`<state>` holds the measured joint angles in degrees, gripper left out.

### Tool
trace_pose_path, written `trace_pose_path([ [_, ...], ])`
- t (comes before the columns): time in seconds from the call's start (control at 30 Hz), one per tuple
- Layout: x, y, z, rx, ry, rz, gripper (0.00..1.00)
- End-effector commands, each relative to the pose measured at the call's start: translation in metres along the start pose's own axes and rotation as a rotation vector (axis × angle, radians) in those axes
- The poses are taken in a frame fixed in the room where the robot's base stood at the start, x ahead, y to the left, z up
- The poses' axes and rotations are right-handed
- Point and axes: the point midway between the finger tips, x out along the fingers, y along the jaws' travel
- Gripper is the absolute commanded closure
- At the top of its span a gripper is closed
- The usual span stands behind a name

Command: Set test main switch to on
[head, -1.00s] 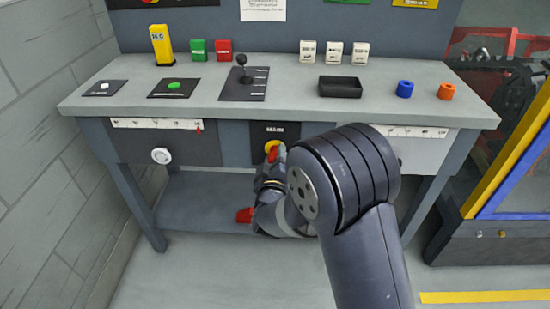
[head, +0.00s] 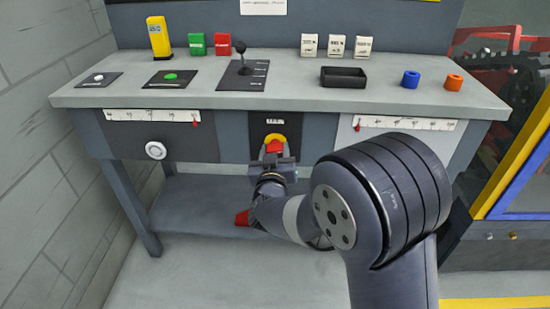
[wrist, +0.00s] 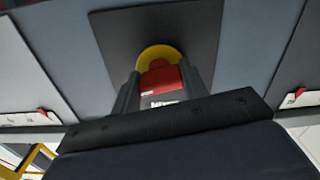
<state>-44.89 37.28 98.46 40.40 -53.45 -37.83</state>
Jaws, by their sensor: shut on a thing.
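The main switch (head: 275,145) is a red handle on a yellow round base, set in a dark panel on the bench front under a partly legible "MAIN" label. It also shows in the wrist view (wrist: 160,77), where the red handle sits between the two dark fingers. My gripper (head: 275,160) is at the switch from below and in front. In the wrist view my gripper (wrist: 157,92) is shut on the red handle. The fingers and palm hide the handle's lower part, so its exact setting is hard to read.
The bench top (head: 300,98) carries a black lever (head: 241,60), green button (head: 170,76), black tray (head: 343,76) and blue and orange rings. A white knob (head: 156,150) is on the left front panel. Scales with red pointers flank the switch. A yellow-framed machine stands at right.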

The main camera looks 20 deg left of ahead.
Motion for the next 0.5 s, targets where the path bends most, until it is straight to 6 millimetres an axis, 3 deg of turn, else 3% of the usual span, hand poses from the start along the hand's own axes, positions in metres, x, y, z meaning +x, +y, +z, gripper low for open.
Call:
trace_pose_path([
  [0.5,-0.0001,-0.0008,0.0005,0.186,-0.001,-0.001,0.81],
])
